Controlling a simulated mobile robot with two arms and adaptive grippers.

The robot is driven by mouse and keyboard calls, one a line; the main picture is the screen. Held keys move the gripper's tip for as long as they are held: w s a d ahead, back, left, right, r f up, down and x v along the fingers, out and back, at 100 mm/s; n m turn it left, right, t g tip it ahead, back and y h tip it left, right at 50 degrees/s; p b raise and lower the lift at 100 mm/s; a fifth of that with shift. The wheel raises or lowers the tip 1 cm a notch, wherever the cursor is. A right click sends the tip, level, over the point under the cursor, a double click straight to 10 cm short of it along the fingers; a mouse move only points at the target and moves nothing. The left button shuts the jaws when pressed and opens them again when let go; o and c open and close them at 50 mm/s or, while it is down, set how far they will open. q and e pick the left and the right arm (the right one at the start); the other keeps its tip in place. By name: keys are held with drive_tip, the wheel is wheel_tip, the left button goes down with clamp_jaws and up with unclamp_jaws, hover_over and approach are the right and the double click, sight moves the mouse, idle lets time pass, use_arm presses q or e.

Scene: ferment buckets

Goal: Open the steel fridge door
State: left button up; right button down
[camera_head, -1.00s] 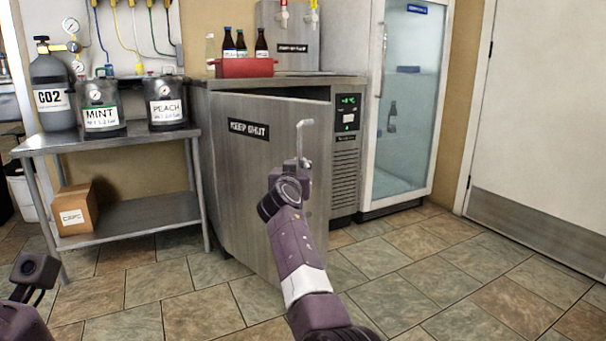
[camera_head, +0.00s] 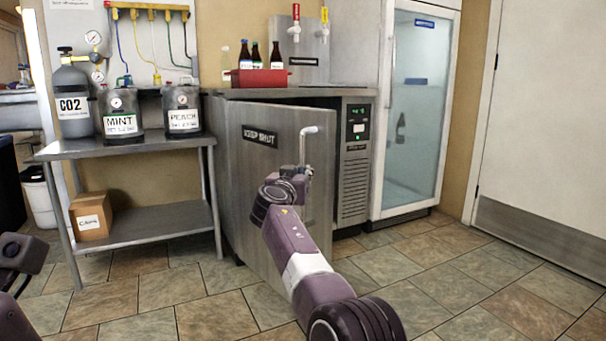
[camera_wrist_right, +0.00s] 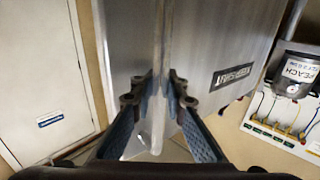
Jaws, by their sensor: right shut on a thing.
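The steel fridge door (camera_head: 265,180) has a "KEEP SHUT" label and stands ajar, swung out from the fridge under the counter. A dark gap shows along its top edge. Its upright bar handle (camera_head: 303,147) is near the door's free edge. My right gripper (camera_head: 302,171) is at the handle's lower part. In the right wrist view, its two fingers (camera_wrist_right: 159,92) are on either side of the handle bar (camera_wrist_right: 160,120), shut on it. The door face with the label (camera_wrist_right: 205,50) lies behind the bar. Only part of my left arm shows at lower left; its fingers are not seen.
A steel table (camera_head: 150,147) left of the door bears the MINT (camera_head: 121,110) and PEACH (camera_head: 183,108) containers and a CO2 cylinder (camera_head: 73,100). A box (camera_head: 91,215) sits on its lower shelf. A glass-door cooler (camera_head: 418,110) stands right. The tiled floor (camera_head: 450,290) there is clear.

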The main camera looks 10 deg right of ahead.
drive_tip(key=shift+s+d+f, duration=0.1)
drive_tip(key=shift+d+f, duration=0.25)
drive_tip(key=c, duration=2)
unclamp_jaws()
drive_tip(key=shift+s+d+r, duration=0.1)
drive_tip(key=shift+d+r, duration=0.05)
drive_tip(key=shift+d, duration=0.05)
drive_tip(key=shift+o, duration=0.2)
drive_tip(key=shift+a, duration=0.15)
drive_tip(key=shift+a+r, duration=0.1)
drive_tip(key=shift+r, duration=0.1)
